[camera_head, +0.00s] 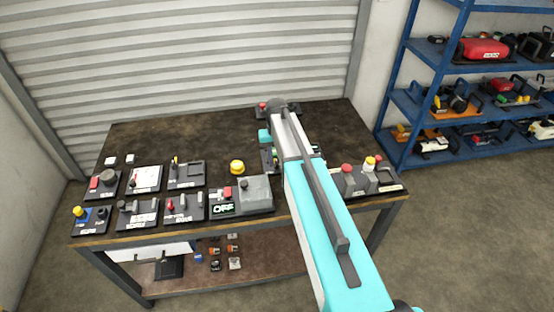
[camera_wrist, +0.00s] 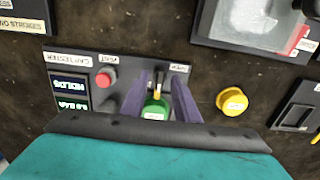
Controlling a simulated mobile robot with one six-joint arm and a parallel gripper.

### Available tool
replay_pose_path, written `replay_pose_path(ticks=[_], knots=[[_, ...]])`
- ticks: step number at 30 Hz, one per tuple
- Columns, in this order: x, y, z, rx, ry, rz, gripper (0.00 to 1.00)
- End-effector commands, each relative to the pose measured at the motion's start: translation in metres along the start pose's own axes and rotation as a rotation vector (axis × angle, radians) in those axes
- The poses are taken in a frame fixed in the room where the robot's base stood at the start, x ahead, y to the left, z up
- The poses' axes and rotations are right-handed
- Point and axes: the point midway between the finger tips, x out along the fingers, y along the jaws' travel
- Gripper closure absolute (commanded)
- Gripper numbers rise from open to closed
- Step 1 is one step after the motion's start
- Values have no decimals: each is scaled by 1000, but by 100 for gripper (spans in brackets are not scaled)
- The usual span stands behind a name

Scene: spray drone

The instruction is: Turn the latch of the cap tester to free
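The cap tester (camera_wrist: 90,125) is a dark panel on the bench, upside down in the wrist view. It has a lit two-line display (camera_wrist: 70,95) and a red button (camera_wrist: 104,79). A green round cap (camera_wrist: 155,111) sits on its right part. A slim yellow-and-dark latch (camera_wrist: 157,84) stands just beyond the cap. My gripper (camera_wrist: 160,90) is open, with its purple fingers on either side of the latch and cap. Small gaps show, but contact is hard to judge. In the head view my arm mostly hides the tester (camera_head: 267,160).
A loose yellow cap (camera_wrist: 232,101) lies beside the tester. Several other panels stand around it, including a grey box (camera_head: 255,190) at the front and a board with red and yellow knobs (camera_head: 360,182) to the right. The back left of the bench (camera_head: 180,130) is clear.

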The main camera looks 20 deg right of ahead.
Motion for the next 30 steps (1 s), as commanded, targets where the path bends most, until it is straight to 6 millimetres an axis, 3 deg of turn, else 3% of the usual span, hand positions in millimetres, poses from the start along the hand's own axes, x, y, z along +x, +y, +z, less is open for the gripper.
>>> replay_pose_path(ticks=[1,6,20,30], knots=[[0,0,0,0,0,0,74],[0,0,0,1,0,0,100],[0,2,0,-43,1,1,100],[1,2,-1,-236,1,2,100]])
